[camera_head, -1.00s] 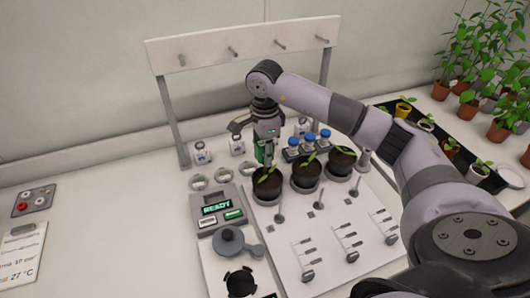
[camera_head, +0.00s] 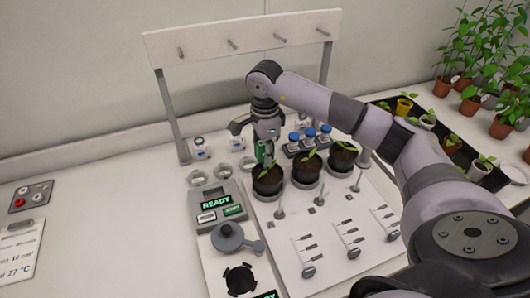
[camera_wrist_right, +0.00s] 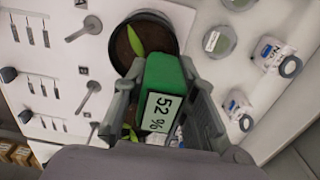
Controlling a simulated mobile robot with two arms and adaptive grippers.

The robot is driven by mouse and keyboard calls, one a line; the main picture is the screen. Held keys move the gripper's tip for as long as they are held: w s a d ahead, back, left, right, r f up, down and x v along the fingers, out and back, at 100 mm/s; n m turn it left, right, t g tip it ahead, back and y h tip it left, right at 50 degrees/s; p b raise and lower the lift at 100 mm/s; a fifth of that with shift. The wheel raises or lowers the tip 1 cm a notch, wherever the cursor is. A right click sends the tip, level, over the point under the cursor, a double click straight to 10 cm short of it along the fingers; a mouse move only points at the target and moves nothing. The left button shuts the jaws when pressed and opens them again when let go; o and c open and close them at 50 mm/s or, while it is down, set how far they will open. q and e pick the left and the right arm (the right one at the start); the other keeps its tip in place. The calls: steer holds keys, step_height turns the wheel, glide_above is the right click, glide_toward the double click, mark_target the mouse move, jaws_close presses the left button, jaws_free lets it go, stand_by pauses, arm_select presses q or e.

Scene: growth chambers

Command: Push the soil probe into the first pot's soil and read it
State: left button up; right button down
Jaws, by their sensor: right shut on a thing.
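My right gripper (camera_head: 265,145) is above the leftmost pot (camera_head: 267,184) in the head view, shut on the green soil probe (camera_wrist_right: 168,84). The probe's display reads "52 %" in the right wrist view. The probe's lower end is hidden there, so I cannot see how deep it sits in the soil. That pot (camera_wrist_right: 174,22) is dark, with brown soil and a small green seedling, and it also shows in the wrist view. Two similar pots, a middle one (camera_head: 306,172) and a right one (camera_head: 343,158), stand in a row beside it. My left gripper is not in view.
A grey device (camera_head: 217,203) showing "READY" stands left of the pots. Blue-capped bottles (camera_head: 309,136) stand behind them. A pegged rack (camera_head: 243,36) rises behind. The table at left is mostly clear.

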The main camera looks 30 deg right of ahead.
steer(key=c, duration=1.2)
jaws_free()
